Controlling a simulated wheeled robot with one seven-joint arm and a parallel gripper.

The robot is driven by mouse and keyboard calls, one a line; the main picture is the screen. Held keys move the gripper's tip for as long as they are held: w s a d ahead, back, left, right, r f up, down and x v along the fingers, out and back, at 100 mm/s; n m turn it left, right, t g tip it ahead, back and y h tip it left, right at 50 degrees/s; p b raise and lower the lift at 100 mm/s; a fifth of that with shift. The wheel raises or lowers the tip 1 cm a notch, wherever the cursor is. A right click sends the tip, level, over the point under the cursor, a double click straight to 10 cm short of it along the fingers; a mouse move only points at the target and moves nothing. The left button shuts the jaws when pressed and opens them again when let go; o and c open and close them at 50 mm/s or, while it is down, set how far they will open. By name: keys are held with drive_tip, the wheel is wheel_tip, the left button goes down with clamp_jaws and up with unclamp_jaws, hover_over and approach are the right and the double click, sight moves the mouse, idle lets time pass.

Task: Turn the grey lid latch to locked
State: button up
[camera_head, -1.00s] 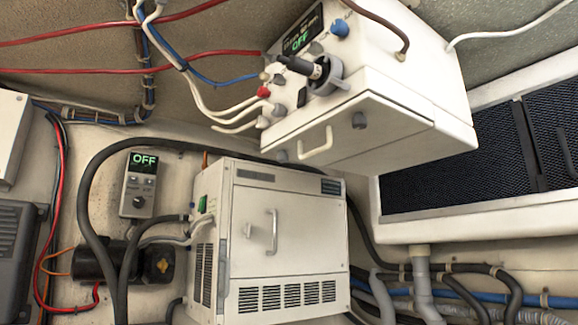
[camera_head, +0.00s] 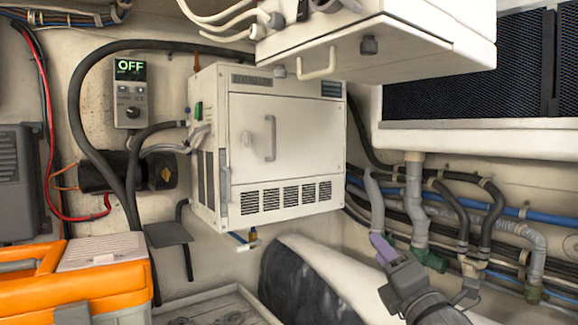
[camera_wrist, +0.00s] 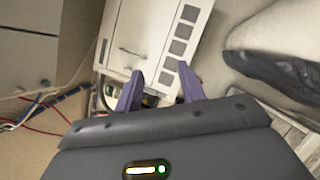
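A grey latch knob (camera_head: 369,46) sits on the underside panel of the upper white unit (camera_head: 430,50), right of that panel's pale handle (camera_head: 318,66). My gripper (camera_head: 383,248) is low at the right, apart from both units. In the wrist view my gripper (camera_wrist: 160,70) has its two purple fingers spread and empty, with the lower cabinet (camera_wrist: 155,35) beyond them.
An orange toolbox (camera_head: 40,275) stands at the lower left. A control panel reading OFF (camera_head: 130,93) is on the wall. Hoses and pipes (camera_head: 415,205) run along the right wall. A large pale and dark cylinder (camera_head: 325,280) lies below the cabinet. Space before the cabinet door looks clear.

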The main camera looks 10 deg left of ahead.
sight(284, 77)
drive_tip(key=s+a+r+n+g+y+p, duration=0.1)
drive_tip(key=s+r+n+y, duration=0.4)
drive_tip(key=n, duration=0.5)
drive_tip(key=s+a+r+n+g+y+p, duration=0.2)
drive_tip(key=s+r+n+g+y, duration=0.3)
drive_tip(key=r+n+y, duration=0.4)
wheel_tip(284, 77, up, 3)
drive_tip(key=shift+a+f+n+g, duration=0.1)
drive_tip(key=shift+a+n+g, duration=0.3)
drive_tip(key=shift+a+g, duration=0.4)
drive_tip(key=shift+s+a, duration=0.1)
drive_tip(key=shift+t, duration=0.3)
drive_tip(key=p+x, duration=0.7)
drive_tip(key=x, duration=0.9)
drive_tip(key=shift+w+a+r, duration=0.25)
drive_tip(key=shift+a+r, duration=0.25)
clamp_jaws()
